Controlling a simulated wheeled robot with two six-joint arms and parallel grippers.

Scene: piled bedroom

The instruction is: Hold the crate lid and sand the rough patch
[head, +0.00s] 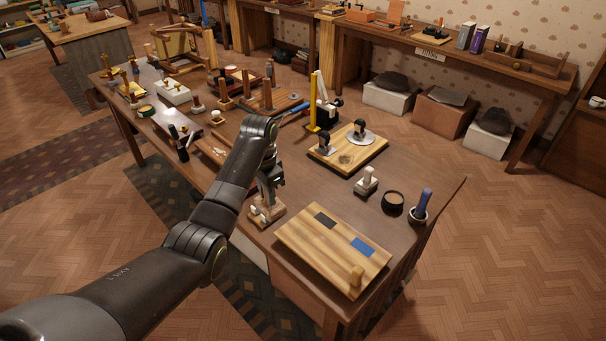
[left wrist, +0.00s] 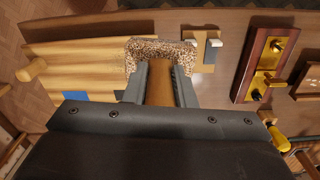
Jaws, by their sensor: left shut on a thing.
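My left gripper (head: 270,185) is over the table's near left part, left of a pale board (head: 312,242). In the left wrist view the gripper (left wrist: 160,88) is shut on a wooden handle (left wrist: 160,80) with a wide, speckled brown block (left wrist: 160,50) at its end. I take this to be the sander. The pale board, perhaps the crate lid, has a dark patch (head: 325,221), a blue patch (head: 362,246) and a wooden knob (head: 356,274). My right gripper is not in view.
A small wooden stand with white pegs (head: 267,212) is close by the gripper. A white-grey stamp-like tool (head: 366,181), a dark round pot (head: 393,201) and a blue-handled tool in a cup (head: 421,205) stand right. Many tools crowd the table's far left.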

